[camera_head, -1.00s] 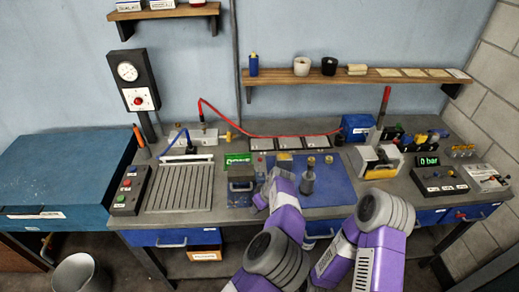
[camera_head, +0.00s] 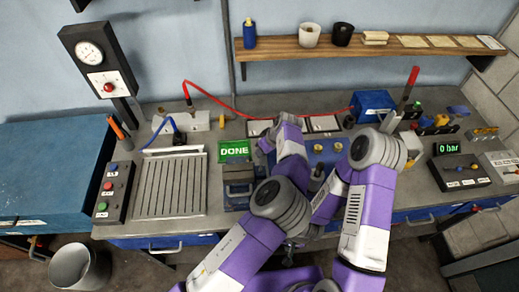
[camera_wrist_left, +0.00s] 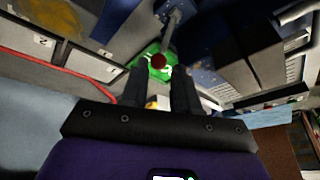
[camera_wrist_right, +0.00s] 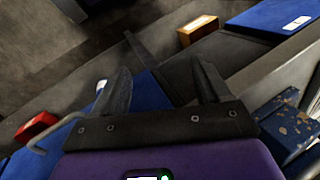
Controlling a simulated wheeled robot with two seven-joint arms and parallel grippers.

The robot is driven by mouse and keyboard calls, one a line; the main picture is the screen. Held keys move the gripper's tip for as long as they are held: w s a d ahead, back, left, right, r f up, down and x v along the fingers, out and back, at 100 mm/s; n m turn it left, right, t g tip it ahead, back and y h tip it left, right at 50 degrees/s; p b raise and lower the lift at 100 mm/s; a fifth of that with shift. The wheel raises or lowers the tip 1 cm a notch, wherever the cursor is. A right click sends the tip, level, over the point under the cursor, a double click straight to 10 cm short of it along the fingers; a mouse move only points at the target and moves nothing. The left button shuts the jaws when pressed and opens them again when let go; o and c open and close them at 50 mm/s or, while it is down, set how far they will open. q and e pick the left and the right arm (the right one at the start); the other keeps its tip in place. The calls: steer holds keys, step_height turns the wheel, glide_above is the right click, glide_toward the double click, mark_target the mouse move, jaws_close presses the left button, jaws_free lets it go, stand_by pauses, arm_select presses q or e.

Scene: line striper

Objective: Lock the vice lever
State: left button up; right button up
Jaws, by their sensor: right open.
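The vice (camera_head: 238,190) is a blue block with dark jaws on the bench, left of my left arm in the head view. In the left wrist view, a grey rod with a red ball knob (camera_wrist_left: 158,62), which looks like the lever, stands at my left fingertips. My left gripper (camera_head: 264,146) also shows in the left wrist view (camera_wrist_left: 163,72), its fingers apart with the knob at the gap. I cannot tell whether they touch it. My right gripper (camera_wrist_right: 158,78) is open and empty by the bench's front edge. Its fingers are hidden in the head view.
A green sign reading DONE (camera_head: 234,150) stands behind the vice. A slotted plate (camera_head: 170,188) and a button box (camera_head: 115,190) are to the left. A blue mat with small parts lies behind my arms. A red hose (camera_head: 215,97) runs along the back.

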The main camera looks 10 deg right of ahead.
arm_select(q)
steer(key=shift+x, duration=2.35)
steer(key=shift+w, duration=0.15)
steer(key=shift+c, duration=0.4)
jaws_close()
